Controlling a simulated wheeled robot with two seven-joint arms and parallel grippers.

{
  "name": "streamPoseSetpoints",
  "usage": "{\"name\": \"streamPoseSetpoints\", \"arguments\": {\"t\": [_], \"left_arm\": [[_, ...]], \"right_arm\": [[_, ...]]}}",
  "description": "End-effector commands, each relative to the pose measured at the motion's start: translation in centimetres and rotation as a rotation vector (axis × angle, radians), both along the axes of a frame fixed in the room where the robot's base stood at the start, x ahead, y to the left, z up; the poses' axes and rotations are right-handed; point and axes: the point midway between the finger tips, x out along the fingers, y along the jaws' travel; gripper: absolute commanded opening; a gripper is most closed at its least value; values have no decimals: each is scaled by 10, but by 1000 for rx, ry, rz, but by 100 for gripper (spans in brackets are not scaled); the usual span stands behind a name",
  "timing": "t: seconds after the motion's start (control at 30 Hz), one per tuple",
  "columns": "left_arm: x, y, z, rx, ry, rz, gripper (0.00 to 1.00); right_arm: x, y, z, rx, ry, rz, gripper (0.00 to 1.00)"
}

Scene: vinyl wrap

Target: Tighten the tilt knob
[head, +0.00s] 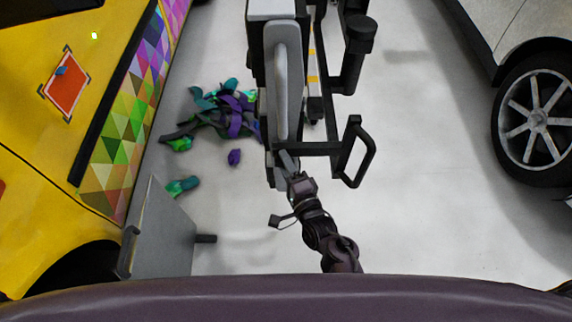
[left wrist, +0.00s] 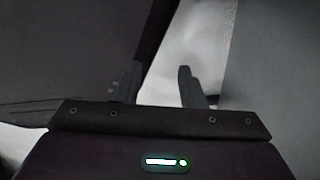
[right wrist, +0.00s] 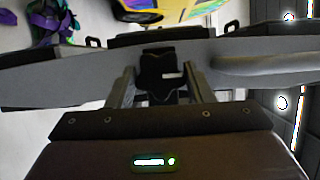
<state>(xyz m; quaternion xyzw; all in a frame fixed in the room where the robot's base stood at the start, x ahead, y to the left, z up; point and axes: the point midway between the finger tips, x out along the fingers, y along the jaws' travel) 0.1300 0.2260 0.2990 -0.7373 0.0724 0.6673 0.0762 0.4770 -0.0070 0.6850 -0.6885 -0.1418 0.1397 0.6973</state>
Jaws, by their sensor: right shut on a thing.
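The black star-shaped tilt knob (right wrist: 158,70) sits on the underside or side of a long grey machine part in the right wrist view. My right gripper (right wrist: 159,86) has a finger on each side of the knob and is shut on it. In the head view my right gripper (head: 286,162) reaches up to the near end of the grey and black machine (head: 282,80); the knob is hidden there. My left gripper (left wrist: 157,84) shows only in the left wrist view, with its fingers apart and nothing between them.
A yellow car (head: 40,130) with a colourful triangle wrap stands at left, a light car (head: 530,25) at right. A grey panel (head: 165,235) stands at lower left. Purple and green scraps (head: 225,110) lie on the floor. Floor right of the machine is clear.

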Motion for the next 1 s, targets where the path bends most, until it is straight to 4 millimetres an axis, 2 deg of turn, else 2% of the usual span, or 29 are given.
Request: {"name": "streamPoseSetpoints", "arguments": {"t": [0.33, 0.37, 0.5, 0.83, 1.0], "left_arm": [[-3, 0, 0, -1, 1, 0, 36], [-3, 0, 0, -1, 1, 0, 36], [-3, 0, 0, 0, 1, -1, 36], [5, 0, 0, 1, -6, -2, 36], [7, 0, 1, 0, -12, -3, 36]], "right_arm": [[0, 0, 0, 4, 2, -1, 24], [0, 0, 0, 4, 2, -1, 51], [0, 0, 0, 3, 1, -1, 69], [-3, -2, -1, 1, 2, -1, 69], [-26, -11, -1, 2, 3, -1, 69]]}}
